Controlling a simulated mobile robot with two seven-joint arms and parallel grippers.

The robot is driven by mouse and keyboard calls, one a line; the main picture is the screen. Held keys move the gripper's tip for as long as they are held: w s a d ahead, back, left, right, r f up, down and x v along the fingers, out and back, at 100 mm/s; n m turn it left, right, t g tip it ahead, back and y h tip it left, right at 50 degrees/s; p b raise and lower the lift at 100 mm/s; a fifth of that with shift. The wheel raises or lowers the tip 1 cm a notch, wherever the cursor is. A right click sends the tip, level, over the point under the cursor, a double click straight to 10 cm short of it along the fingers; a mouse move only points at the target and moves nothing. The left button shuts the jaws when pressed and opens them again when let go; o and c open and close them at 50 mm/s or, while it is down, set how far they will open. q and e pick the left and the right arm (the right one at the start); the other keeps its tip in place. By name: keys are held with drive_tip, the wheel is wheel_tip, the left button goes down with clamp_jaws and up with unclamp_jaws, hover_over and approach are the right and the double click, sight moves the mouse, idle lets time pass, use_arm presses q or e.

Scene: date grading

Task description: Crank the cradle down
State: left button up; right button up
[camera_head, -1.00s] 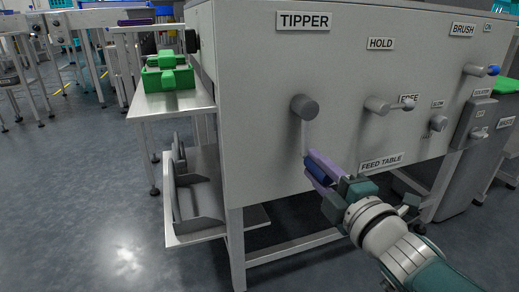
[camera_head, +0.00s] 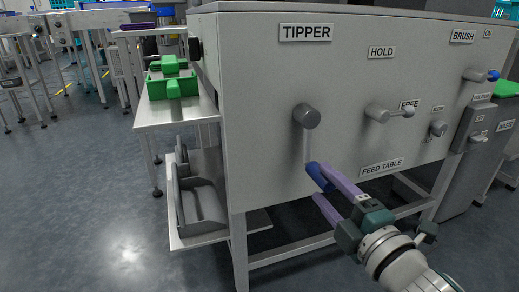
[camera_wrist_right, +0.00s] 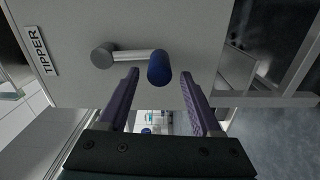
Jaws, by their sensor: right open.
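The TIPPER crank has a grey hub (camera_head: 307,116) on the front of the grey machine, and its arm hangs straight down to a blue handle (camera_head: 318,177). My right gripper (camera_head: 322,184) is open, with its purple fingertips on either side of the handle's end. In the right wrist view the blue handle (camera_wrist_right: 159,68) shows between the spread fingertips, with a gap on each side. A grey angled holder (camera_head: 204,207), perhaps the cradle, sits on the low shelf at left. My left gripper is not in view.
A green crate (camera_head: 185,88) stands on the upper side shelf (camera_head: 150,120). The HOLD/FREE lever (camera_head: 377,113) and the BRUSH crank (camera_head: 474,74) stick out to the right. A grey bin with a green lid (camera_head: 506,89) stands at far right. The left floor is open.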

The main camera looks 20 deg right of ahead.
use_arm(q)
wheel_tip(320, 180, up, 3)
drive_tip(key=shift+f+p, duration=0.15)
drive_tip(key=shift+p, duration=0.7)
use_arm(e)
drive_tip(key=s, duration=0.6)
drive_tip(key=shift+d, duration=0.15)
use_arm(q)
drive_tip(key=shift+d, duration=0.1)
use_arm(e)
drive_tip(key=shift+s, duration=0.1)
